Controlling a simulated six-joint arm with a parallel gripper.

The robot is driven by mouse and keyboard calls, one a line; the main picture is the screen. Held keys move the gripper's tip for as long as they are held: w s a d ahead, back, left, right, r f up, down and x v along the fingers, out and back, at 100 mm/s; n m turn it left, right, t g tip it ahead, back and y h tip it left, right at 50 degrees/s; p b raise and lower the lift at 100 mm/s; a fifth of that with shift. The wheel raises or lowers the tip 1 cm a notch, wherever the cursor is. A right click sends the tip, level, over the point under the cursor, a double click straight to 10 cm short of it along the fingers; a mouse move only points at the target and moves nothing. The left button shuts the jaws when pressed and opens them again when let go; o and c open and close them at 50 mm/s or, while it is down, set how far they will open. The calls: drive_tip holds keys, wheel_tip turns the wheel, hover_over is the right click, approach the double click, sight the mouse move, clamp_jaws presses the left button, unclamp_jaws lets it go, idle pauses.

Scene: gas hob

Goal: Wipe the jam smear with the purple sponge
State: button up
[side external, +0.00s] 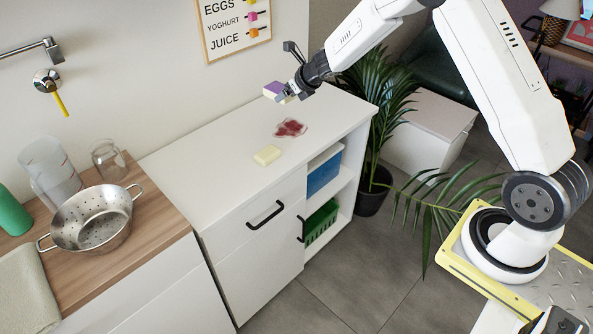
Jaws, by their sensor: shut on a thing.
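The jam smear (290,128) is a dark red patch with a paler rim on the white counter top. The purple sponge (273,90) has a pale side and is in my gripper (284,95). My gripper is shut on the sponge and holds it above the counter, up and slightly left of the smear in the picture. The sponge looks clear of the surface. The jaws hide part of the sponge.
A pale yellow block (267,155) lies on the counter in front of the smear. A steel colander (92,218) and clear containers stand on the wooden top at left. A plant (375,90) stands beside the counter's right end. The counter's left part is clear.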

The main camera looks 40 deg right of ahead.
hover_over(284, 131)
wheel_tip(284, 131, down, 8)
drive_tip(key=shift+w+a+f+m, duration=0.15)
drive_tip(key=shift+w+f+m, duration=0.15)
drive_tip(key=shift+w+f, duration=0.45)
drive_tip(key=shift+w, duration=0.1)
drive_tip(key=shift+f, duration=2.85)
drive_tip(key=shift+f, duration=1.1)
drive_tip(key=shift+s, duration=0.25)
drive_tip(key=shift+s+f, duration=0.1)
drive_tip(key=shift+s, duration=1.65)
drive_tip(key=shift+s, duration=0.1)
